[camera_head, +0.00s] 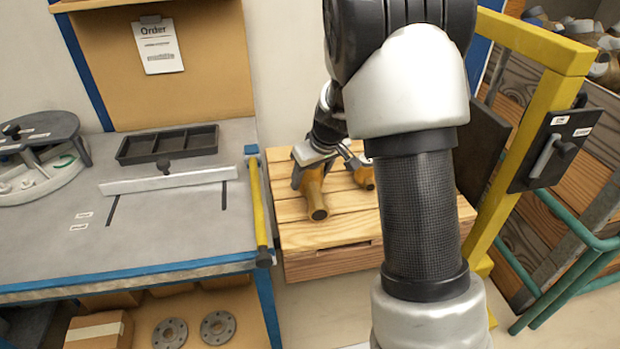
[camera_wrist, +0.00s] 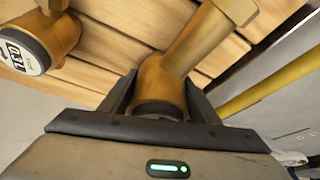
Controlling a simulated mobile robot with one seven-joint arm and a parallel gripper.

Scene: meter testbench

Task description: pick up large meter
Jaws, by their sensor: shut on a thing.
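The large meter (camera_head: 315,199), a brass-coloured body with a pipe end, is at the left of the wooden crate top in the head view. My gripper (camera_head: 312,174) is over it with its fingers on either side. In the wrist view my gripper (camera_wrist: 160,100) is shut on the large meter (camera_wrist: 162,78), whose round body sits between the dark fingers. Its dial face is turned away or hidden. I cannot tell whether it still touches the crate. A second, smaller-looking brass meter (camera_head: 363,176) is just to the right, partly hidden by my arm; its white dial shows in the wrist view (camera_wrist: 20,52).
The wooden crate (camera_head: 330,262) stands between the grey workbench (camera_head: 180,235) with a yellow rail (camera_head: 257,205) and a yellow post (camera_head: 535,150). A black divided tray (camera_head: 168,145) is on the bench.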

